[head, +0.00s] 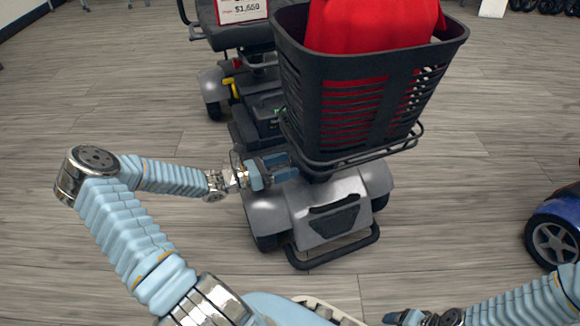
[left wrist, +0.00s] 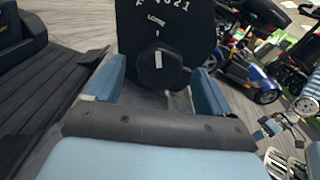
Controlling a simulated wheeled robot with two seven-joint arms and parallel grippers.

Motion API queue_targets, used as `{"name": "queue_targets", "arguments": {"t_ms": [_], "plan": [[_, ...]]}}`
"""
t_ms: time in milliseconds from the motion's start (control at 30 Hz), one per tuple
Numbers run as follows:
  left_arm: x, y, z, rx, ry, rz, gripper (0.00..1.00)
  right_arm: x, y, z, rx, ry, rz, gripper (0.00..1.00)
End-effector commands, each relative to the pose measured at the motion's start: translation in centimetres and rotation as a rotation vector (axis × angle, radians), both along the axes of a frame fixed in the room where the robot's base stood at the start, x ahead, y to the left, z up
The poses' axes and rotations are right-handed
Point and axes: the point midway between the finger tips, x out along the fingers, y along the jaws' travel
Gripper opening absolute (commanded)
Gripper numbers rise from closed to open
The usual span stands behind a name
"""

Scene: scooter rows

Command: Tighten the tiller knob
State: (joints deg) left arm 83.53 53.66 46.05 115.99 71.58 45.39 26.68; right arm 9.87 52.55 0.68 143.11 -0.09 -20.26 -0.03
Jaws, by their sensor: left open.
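The tiller knob (left wrist: 158,69) is a dark round knob with a white mark on its face, on a black plate (left wrist: 180,25) with white characters and a second white mark above the knob. In the left wrist view it sits between the two blue fingers of my left gripper (left wrist: 157,80), which is open, with a gap visible on each side. In the head view my left gripper (head: 284,167) reaches in beside the scooter (head: 310,215), just under its front basket; the knob is hidden there. My right gripper (head: 405,317) shows only partly at the bottom edge.
The black basket (head: 345,135) holds a red bag (head: 370,25) and overhangs the left gripper's right side. A seat with a price sign (head: 240,10) is behind. A blue scooter (head: 555,230) stands at the right. Wood-look floor is clear on the left.

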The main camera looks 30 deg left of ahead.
Motion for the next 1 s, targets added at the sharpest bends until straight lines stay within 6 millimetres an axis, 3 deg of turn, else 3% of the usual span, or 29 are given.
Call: {"name": "queue_targets", "arguments": {"t_ms": [200,467,833,1000], "plan": [[1.5,-1.2,-0.1,0.001,0.001,0.0,0.83,0.0,0.0,-0.5,0.0,-0.001,0.0,0.71],[1.6,-1.2,0.0,0.001,0.001,0.0,0.83,0.0,0.0,-0.5,0.0,-0.001,0.0,0.71],[1.6,-1.3,0.0,0.001,0.001,0.0,0.29,0.0,0.0,-0.5,0.0,-0.001,0.0,0.71],[1.6,-1.3,0.0,0.005,-0.003,0.0,0.27,0.0,0.0,-0.3,0.0,-0.001,0.0,0.71]]}}
